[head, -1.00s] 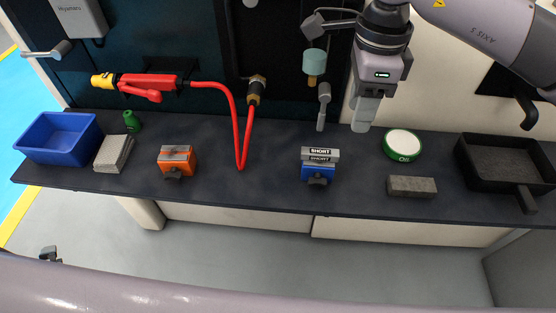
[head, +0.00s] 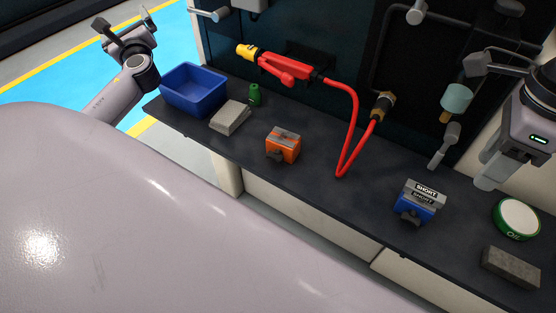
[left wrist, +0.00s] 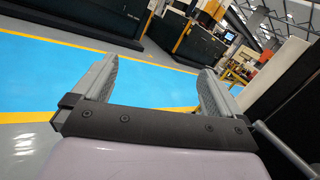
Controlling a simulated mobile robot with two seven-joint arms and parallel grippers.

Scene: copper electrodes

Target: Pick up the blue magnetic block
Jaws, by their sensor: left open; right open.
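The blue magnetic block (head: 413,206) stands on the dark bench in the head view, with a grey top plate marked "SHORT" and a dark knob on its front. My right gripper (head: 486,184) is at the right, pointing down, open and empty, to the right of the blue block and apart from it. My left gripper (head: 124,22) is at the upper left, beyond the bench's left end and far from the block. It is open. The left wrist view shows its two fingers (left wrist: 158,68) spread, with nothing between them. The block is not in that view.
An orange block (head: 283,148), a red hose tool (head: 290,70), a grey stack of cloths (head: 230,117), a green bottle (head: 254,95) and a blue bin (head: 194,90) occupy the left bench. A green oil tin (head: 516,218) and grey brick (head: 510,267) lie right of the blue block.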

